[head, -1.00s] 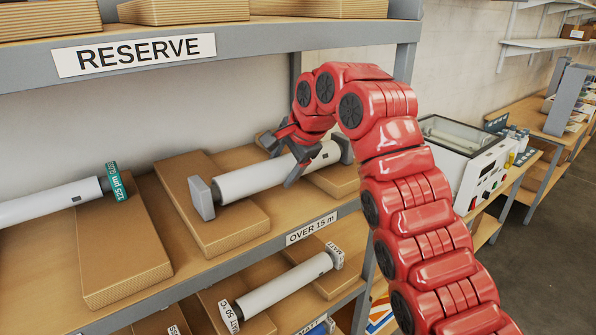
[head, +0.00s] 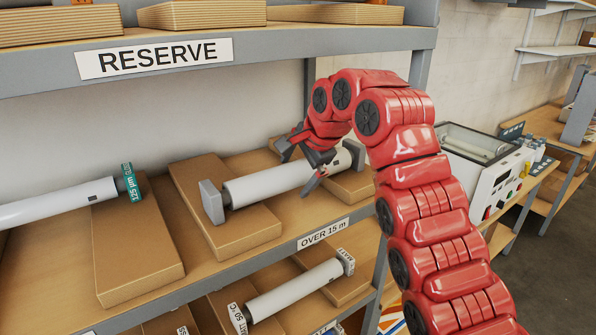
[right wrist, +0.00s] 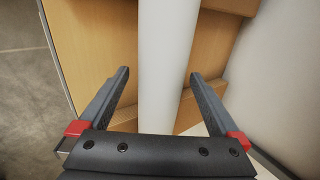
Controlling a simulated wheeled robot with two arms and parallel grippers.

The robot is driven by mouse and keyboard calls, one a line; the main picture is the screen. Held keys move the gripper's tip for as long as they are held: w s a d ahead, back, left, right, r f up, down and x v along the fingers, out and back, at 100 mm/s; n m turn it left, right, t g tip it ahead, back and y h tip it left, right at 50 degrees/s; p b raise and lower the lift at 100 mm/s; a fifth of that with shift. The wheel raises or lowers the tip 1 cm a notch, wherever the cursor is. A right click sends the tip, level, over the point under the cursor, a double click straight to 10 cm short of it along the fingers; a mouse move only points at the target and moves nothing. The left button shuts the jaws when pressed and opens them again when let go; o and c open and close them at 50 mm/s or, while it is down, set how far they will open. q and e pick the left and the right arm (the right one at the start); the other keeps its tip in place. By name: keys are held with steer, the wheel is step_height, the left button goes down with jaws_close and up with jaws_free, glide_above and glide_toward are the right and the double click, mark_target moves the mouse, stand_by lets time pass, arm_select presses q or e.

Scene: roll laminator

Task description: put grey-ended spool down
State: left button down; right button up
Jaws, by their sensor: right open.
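The grey-ended spool (head: 262,186) is a white roll with square grey end pieces. It lies on two cardboard blocks (head: 252,232) on the shelf marked OVER 15 m. My right gripper (head: 302,162) is above the spool's right half, with its jaws apart. In the right wrist view the white roll (right wrist: 167,60) runs between the two open fingers (right wrist: 158,88), with a gap on each side. The spool's far right part is partly hidden behind my gripper and arm. My left gripper is not in view.
Another white spool (head: 295,290) lies on the shelf below. The RESERVE shelf (head: 280,42) runs above. A laminator (head: 490,165) stands at the right.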

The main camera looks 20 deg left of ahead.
mark_target(302, 167)
steer(key=shift+s+d+r, duration=0.1)
steer(key=shift+r, duration=0.25)
steer(key=v, duration=0.5)
steer(key=shift+d+r+p, duration=0.3)
steer(key=shift+d+p, duration=0.05)
steer(key=shift+p, duration=0.05)
steer(key=shift+s+d+r+p, duration=0.35)
steer(key=shift+r+p, duration=0.15)
steer(key=shift+p, duration=0.2)
steer(key=shift+a, duration=0.15)
